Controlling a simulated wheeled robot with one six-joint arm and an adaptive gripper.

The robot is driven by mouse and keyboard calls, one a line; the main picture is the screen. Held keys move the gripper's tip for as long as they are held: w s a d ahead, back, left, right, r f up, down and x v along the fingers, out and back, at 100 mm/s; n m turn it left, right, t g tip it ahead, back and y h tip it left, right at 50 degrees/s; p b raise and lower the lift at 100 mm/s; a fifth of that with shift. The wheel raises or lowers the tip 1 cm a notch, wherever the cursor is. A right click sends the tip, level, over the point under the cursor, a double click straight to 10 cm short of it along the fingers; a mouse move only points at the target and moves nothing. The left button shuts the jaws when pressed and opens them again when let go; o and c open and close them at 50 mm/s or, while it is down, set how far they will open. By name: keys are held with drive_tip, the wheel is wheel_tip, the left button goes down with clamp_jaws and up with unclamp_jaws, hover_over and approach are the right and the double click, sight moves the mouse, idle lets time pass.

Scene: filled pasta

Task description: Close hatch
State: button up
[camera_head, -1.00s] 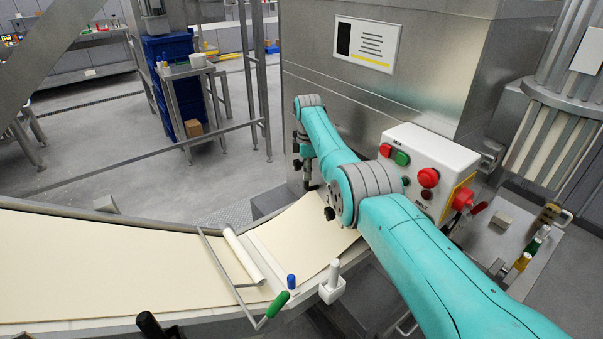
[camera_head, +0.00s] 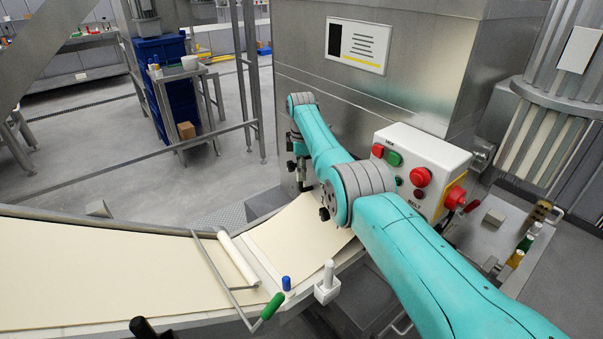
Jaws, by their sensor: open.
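My gripper (camera_head: 305,187) hangs at the end of my turquoise arm, just above the far edge of the conveyor, in front of the steel machine housing. It is small here and partly hidden by my arm; nothing shows held in it. I cannot make out with certainty which part is the hatch. The steel housing (camera_head: 300,75) has a flat front with a white label (camera_head: 357,45), and no open door shows on it. My arm hides part of its lower front.
A pale sheet of dough (camera_head: 90,265) lies on the curved conveyor. A tilted metal frame with a green handle (camera_head: 272,305) crosses it beside a blue knob (camera_head: 286,283). A control box (camera_head: 420,170) with red and green buttons stands right of my arm. Bottles (camera_head: 525,243) stand farther right.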

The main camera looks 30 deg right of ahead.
wheel_tip(320, 180, up, 11)
idle(0.4)
